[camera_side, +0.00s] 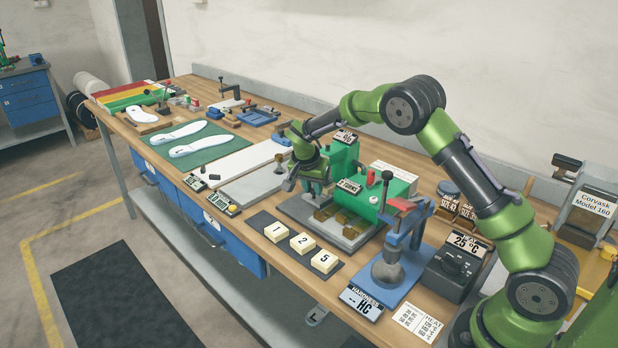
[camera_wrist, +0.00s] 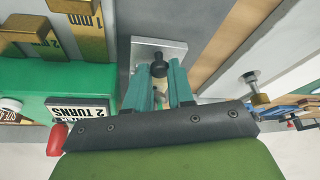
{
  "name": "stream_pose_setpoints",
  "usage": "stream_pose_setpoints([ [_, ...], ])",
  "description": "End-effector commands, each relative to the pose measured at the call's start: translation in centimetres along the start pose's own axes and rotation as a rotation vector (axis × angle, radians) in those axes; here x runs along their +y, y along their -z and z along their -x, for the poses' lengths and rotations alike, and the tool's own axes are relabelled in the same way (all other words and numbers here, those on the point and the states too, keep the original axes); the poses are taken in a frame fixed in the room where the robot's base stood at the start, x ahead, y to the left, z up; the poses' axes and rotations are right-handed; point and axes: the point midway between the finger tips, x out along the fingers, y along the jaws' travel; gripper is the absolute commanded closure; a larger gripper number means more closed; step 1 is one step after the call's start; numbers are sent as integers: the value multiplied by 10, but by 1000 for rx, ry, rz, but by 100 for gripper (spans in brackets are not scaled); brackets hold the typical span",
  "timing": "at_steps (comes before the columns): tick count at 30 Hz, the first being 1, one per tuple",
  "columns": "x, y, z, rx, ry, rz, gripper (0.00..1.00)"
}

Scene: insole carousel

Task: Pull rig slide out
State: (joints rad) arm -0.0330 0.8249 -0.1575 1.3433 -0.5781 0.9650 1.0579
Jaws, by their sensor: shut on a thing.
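The green rig (camera_side: 358,195) stands on a grey base at the middle of the bench, with brass blocks (camera_side: 340,215) at its front. In the wrist view, the rig's green body (camera_wrist: 80,76) is on the left and its brass blocks (camera_wrist: 30,32) are at the upper left. A light metal slide plate (camera_wrist: 176,48) carries a black knob (camera_wrist: 158,69). My gripper (camera_side: 314,186) points down at the rig's left end. Its teal fingers (camera_wrist: 159,88) are shut on the black knob. The fingers partly hide the slide plate. How far the slide is out cannot be told.
A blue hardness press (camera_side: 400,262) stands right of the rig, with a dark temperature box (camera_side: 455,270) beyond. Number tiles 1, 2 and 5 (camera_side: 302,243) lie in front. Grey and white plates (camera_side: 250,185) lie left. A red-handled lever (camera_side: 387,180) rises near the rig.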

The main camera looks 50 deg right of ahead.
Motion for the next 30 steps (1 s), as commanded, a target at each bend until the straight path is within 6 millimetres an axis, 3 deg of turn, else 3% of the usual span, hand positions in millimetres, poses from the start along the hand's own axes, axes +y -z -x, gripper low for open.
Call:
stream_pose_setpoints([
  [5,-5,-11,5,0,1,3,100],
  [15,-30,-66,28,0,1,1,100],
  [25,-32,-70,30,0,0,-2,100],
  [26,-32,-70,30,0,0,-2,76],
  [30,-31,-69,30,0,0,-2,55],
])
